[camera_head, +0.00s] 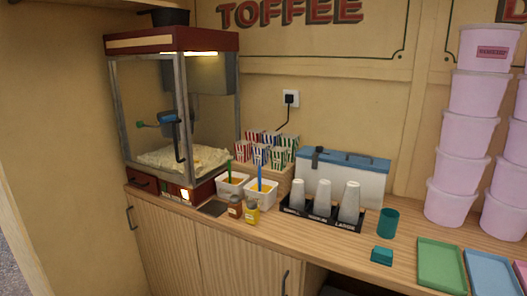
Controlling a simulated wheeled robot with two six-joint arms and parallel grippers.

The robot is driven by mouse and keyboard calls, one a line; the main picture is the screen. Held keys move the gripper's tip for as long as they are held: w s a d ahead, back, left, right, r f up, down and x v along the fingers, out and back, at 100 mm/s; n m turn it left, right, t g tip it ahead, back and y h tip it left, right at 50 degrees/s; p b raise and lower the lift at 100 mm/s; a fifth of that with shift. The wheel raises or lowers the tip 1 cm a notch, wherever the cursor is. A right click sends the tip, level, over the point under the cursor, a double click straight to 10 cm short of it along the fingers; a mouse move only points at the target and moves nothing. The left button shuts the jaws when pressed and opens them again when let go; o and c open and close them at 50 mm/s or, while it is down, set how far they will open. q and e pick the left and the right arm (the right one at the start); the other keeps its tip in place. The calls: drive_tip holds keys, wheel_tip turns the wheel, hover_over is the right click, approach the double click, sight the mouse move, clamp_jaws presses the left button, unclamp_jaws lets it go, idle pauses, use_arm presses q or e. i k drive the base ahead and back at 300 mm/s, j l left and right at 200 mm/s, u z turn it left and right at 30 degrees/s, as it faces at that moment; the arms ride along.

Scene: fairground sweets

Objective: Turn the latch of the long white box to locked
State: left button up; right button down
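The long white box (377,186) stands on the counter against the back wall, with a blue lid (335,155) that looks shut. A dark upright piece (317,156) sits at the lid's front edge, left of the middle. It may be the latch, but it is too small to tell which way it is turned. A rack of cups hides much of the box's lower front. Neither of my grippers is in view.
A black cup rack (318,216) with stacked white cups stands close in front of the box. Striped popcorn bags (262,153) are on its left. A teal cup (388,223), a teal block (382,256) and pink tubs (455,165) are on the right. A popcorn machine (113,95) fills the left.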

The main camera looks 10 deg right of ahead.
sight(318, 149)
drive_tip(key=i+l, duration=0.1)
drive_tip(key=i, duration=1.1)
drive_tip(key=z, duration=0.4)
drive_tip(key=i+z, duration=0.15)
drive_tip(key=z, duration=0.6)
drive_tip(key=i+z, duration=0.1)
drive_tip(key=z, duration=0.25)
